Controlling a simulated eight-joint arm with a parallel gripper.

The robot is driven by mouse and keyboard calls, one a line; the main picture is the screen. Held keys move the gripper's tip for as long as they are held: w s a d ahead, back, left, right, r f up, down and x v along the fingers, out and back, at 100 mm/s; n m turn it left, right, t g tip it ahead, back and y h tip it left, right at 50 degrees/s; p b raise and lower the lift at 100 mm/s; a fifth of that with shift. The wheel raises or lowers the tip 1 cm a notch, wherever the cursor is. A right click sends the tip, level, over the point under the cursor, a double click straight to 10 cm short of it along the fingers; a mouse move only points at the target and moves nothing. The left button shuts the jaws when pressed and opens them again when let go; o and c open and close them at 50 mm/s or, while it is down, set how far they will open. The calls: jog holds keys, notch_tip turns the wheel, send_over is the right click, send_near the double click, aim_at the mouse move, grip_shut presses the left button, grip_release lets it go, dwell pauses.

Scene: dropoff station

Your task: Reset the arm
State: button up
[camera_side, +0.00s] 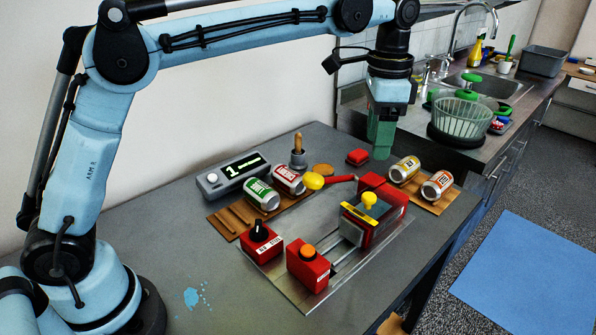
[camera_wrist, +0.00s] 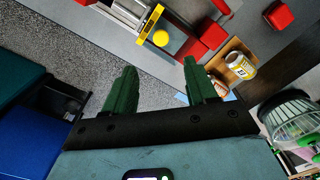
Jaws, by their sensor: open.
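My gripper (camera_side: 382,137) hangs from the arm above the back right part of the grey table (camera_side: 190,262), pointing down. In the wrist view its two green fingers (camera_wrist: 158,88) are spread apart with nothing between them. Below and to its left in the side view stands a red machine (camera_side: 375,222) with a yellow knob (camera_side: 369,200) on a metal plate. The gripper is clear of the machine and of the cans.
Two cans lie on a wooden board (camera_side: 427,197) at right. A green can (camera_side: 262,195) and a red can (camera_side: 288,180) lie on a rack beside a display box (camera_side: 232,172). A sink and a strainer (camera_side: 462,117) are behind right.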

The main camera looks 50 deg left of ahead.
dwell(0.3)
jog(key=s+a+n+t, duration=0.3)
jog(key=s+a+n, duration=0.1)
jog(key=s+a, duration=0.35)
jog(key=s+a+f+n+t, duration=0.4)
jog(key=s+f, duration=0.3)
jog(key=s, duration=0.3)
jog(key=shift+s+a+f+n, duration=0.25)
jog(key=shift+a+n, duration=0.25)
jog(key=shift+a, duration=0.25)
dwell(0.5)
